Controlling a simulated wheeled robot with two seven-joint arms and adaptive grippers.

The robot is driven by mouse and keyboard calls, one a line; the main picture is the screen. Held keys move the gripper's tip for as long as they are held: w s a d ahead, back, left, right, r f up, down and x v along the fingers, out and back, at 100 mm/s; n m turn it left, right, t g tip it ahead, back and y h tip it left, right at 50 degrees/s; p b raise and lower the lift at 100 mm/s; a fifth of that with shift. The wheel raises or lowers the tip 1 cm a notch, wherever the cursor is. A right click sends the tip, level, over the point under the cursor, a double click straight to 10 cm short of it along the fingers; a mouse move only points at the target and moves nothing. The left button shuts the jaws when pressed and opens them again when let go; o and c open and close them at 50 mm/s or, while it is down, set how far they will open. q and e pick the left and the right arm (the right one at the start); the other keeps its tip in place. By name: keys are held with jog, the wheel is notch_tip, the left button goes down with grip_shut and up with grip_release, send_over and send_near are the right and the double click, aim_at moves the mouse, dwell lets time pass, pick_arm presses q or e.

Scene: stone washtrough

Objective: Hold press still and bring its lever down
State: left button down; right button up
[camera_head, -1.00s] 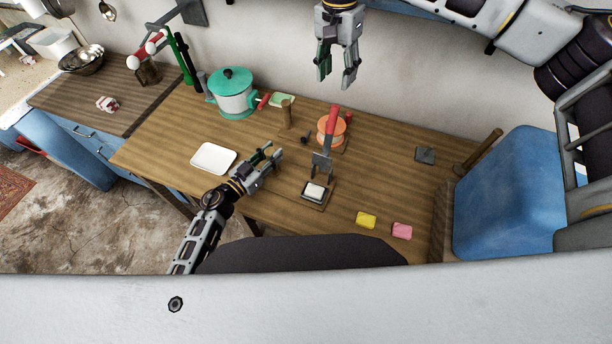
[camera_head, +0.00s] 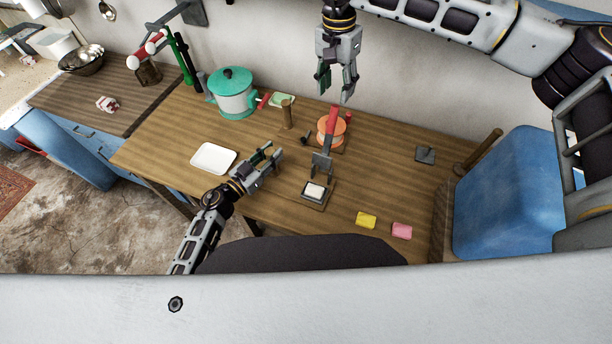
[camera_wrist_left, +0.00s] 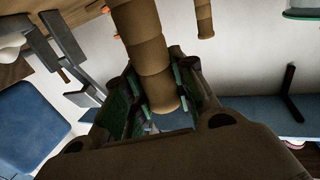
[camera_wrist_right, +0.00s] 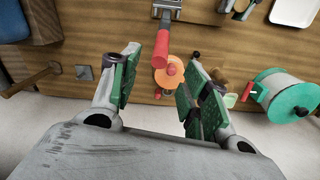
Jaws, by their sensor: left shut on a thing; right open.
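The press has a small dark base (camera_head: 326,205) with a pale block (camera_head: 315,191) in it. Its grey metal lever ends in a red handle (camera_head: 332,117), which stands raised and also shows in the right wrist view (camera_wrist_right: 162,48). My left gripper (camera_head: 271,156) is left of the press and is shut on a brown ridged wooden post (camera_wrist_left: 148,50). The head view does not make clear how this post joins the press. My right gripper (camera_head: 336,94) is open and empty, pointing down above and behind the red handle, apart from it.
An orange round thing (camera_head: 325,138) sits just behind the lever. A second wooden post (camera_head: 287,115) and a teal-lidded pot (camera_head: 232,95) stand back left. A white tray (camera_head: 213,158) lies left. Yellow (camera_head: 366,220) and pink (camera_head: 402,230) blocks lie front right. Table between press and grey square is clear.

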aim_at(335, 104)
jog(key=shift+s+d+f, duration=0.1)
jog(key=shift+f, duration=1.95)
jog(key=shift+s+d+f, duration=0.1)
jog(key=shift+f, duration=1.9)
jog(key=c, duration=0.8)
jog(key=shift+s+a+r, duration=0.2)
jog(key=shift+s+a, duration=0.1)
jog(key=shift+s, duration=0.35)
jog(key=shift+s+a+r, duration=0.15)
jog(key=shift+s+a, duration=0.15)
jog(key=shift+s, duration=0.45)
jog(key=shift+s+a+r, duration=0.1)
jog(key=shift+s+a, duration=0.25)
jog(key=shift+s, duration=0.3)
jog(key=shift+s+a, duration=0.3)
jog(key=shift+s, duration=0.3)
jog(key=shift+s+a, duration=0.1)
jog(key=shift+s, duration=0.05)
